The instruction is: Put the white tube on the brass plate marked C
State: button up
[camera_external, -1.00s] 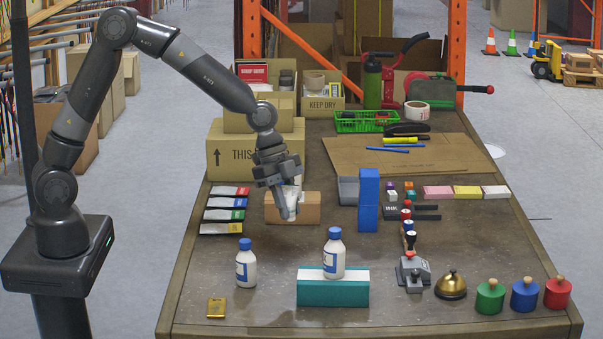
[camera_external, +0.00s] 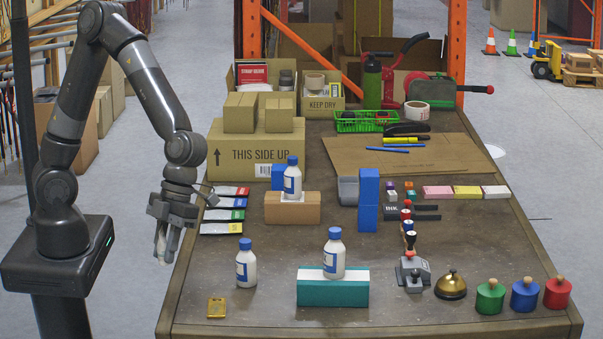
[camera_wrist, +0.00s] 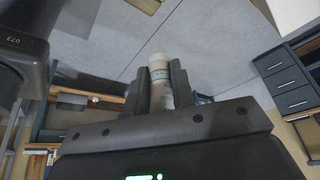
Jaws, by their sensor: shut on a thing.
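My gripper (camera_external: 162,238) hangs in the air just beyond the left edge of the table, pointing down. It is shut on the white tube (camera_wrist: 160,70), which stands between the two fingers in the wrist view with its pale end showing. In the external view the tube is mostly hidden by the fingers. A small brass plate (camera_external: 216,307) lies flat at the table's front left corner, with nothing on it. Its marking is too small to read. The gripper is above and to the left of the plate, apart from it.
A blue-capped bottle (camera_external: 246,264) stands near the plate. Others stand on a teal-and-white block (camera_external: 332,290) and a brown block (camera_external: 292,208). Colored packets (camera_external: 224,214) lie along the left edge. The table's (camera_external: 265,318) front left strip is clear around the plate.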

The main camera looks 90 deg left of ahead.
notch_tip(320, 180, down, 4)
jog(key=shift+r, duration=0.25)
send_over(214, 308)
jog(key=a, duration=0.1)
jog(key=f, duration=0.5)
jog(key=w+f, duration=0.1)
jog(key=f, duration=0.1)
jog(key=shift+f, duration=2.05)
jog(key=shift+f, duration=0.15)
jog(key=o, duration=1)
